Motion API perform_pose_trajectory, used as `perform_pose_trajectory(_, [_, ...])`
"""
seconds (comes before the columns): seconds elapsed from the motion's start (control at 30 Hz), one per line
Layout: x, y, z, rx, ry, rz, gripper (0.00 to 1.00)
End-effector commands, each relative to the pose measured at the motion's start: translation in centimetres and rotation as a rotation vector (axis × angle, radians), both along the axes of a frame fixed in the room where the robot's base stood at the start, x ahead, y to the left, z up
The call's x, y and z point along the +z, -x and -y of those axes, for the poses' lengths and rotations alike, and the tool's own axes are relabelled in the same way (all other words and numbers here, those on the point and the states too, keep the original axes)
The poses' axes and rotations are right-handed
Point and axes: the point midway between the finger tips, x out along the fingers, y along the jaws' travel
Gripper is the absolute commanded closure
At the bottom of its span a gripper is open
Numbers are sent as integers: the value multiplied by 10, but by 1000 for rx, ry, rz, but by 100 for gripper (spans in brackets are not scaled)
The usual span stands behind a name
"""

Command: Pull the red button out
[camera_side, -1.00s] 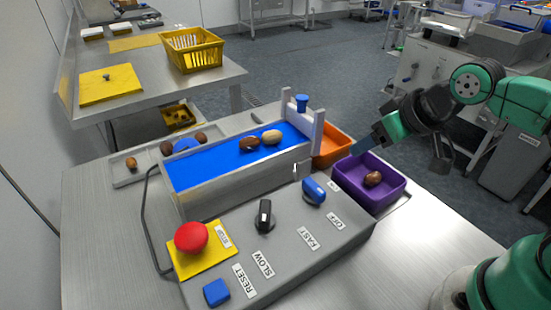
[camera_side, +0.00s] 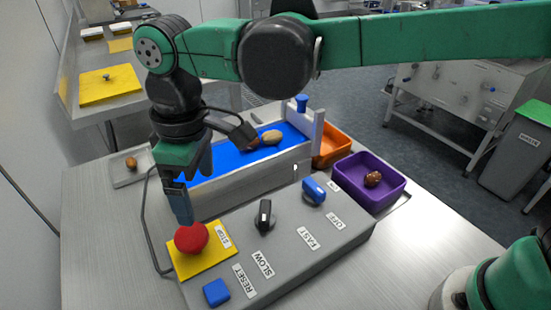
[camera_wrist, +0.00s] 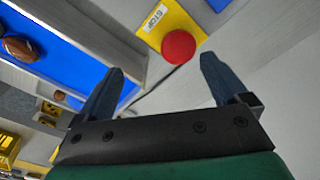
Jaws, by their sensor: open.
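The red mushroom-shaped button (camera_side: 191,238) sits on a yellow plate (camera_side: 215,260) marked STOP, at the left end of the grey control panel. My gripper (camera_side: 183,218) points down just above and behind the button in the side view. In the wrist view, the red button (camera_wrist: 178,47) lies beyond the fingertips, between their lines. My gripper (camera_wrist: 162,75) is open there, with nothing between its two blue-grey fingers. The side view does not make clear whether a fingertip touches the button.
The panel also bears a blue RESET button (camera_side: 216,292), a black knob (camera_side: 264,215) and a blue switch (camera_side: 314,190). Behind it runs the blue conveyor (camera_side: 225,161) with dates. A purple bin (camera_side: 398,190) and an orange bin (camera_side: 330,150) stand to the right.

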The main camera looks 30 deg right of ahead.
Motion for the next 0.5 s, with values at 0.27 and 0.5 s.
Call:
perform_pose_trajectory(0.27, [-20,8,-26,80,34,-37,7])
perform_pose_trajectory(0.5, [-52,8,-25,78,33,-37,7])
